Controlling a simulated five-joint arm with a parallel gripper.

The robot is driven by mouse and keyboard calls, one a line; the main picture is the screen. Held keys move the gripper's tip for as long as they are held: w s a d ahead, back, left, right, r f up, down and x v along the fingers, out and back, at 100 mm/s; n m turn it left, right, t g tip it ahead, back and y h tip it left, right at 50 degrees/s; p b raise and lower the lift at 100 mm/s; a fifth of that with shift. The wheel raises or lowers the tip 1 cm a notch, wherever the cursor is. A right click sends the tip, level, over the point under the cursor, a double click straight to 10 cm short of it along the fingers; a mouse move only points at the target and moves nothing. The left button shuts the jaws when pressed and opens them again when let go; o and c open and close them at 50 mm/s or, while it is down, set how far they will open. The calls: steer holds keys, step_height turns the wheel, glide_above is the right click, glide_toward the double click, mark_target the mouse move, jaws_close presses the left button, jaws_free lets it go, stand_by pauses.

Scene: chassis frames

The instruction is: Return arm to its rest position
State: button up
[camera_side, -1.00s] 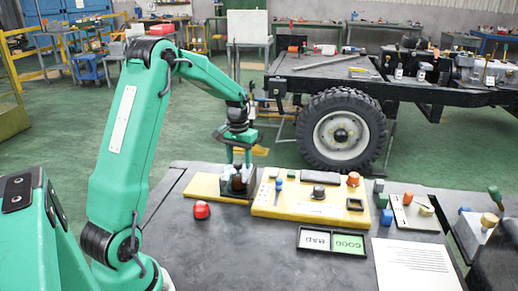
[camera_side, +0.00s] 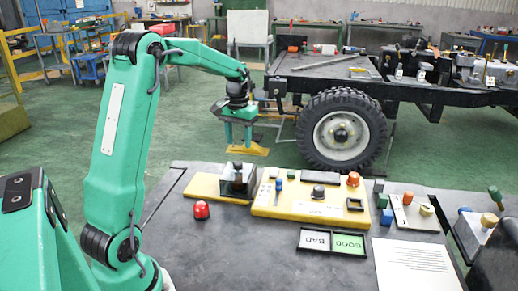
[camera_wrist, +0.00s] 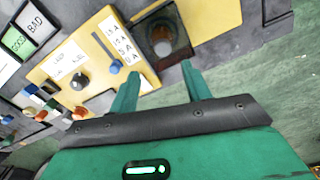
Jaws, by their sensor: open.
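My green arm reaches over the bench (camera_side: 270,250) from the left in the side view. My gripper (camera_side: 238,140) hangs with its fingers downward, above the dark block (camera_side: 238,180) on the yellow base and apart from it. In the wrist view my gripper (camera_wrist: 160,76) has its two green fingers spread with nothing between them. The dark block shows just beyond the fingertips in the wrist view (camera_wrist: 165,35), with a brownish round part inside it.
A yellow panel (camera_side: 290,209) with knobs lies right of the block. A BAD/GOOD tray (camera_side: 333,242), small coloured blocks and a paper sheet (camera_side: 415,265) lie further right. A wheeled chassis (camera_side: 342,131) stands behind the bench.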

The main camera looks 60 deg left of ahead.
steer(key=s+d+r+m+t, duration=0.1)
steer(key=s+d+r, duration=0.25)
steer(key=d, duration=0.35)
steer(key=s+d+r+m+t, duration=0.2)
steer(key=s+d, duration=0.3)
steer(key=d, duration=0.1)
steer(key=s+d+r+m+t, duration=0.1)
steer(key=s+d+r, duration=0.25)
steer(key=d, duration=0.35)
steer(key=s+d+f+m+t, duration=0.1)
steer(key=s+d+f+m, duration=0.1)
steer(key=s+d, duration=0.2)
steer(key=s, duration=0.2)
steer(key=shift+s+f+t, duration=0.2)
steer(key=shift+s+t, duration=0.1)
steer(key=shift+s, duration=0.05)
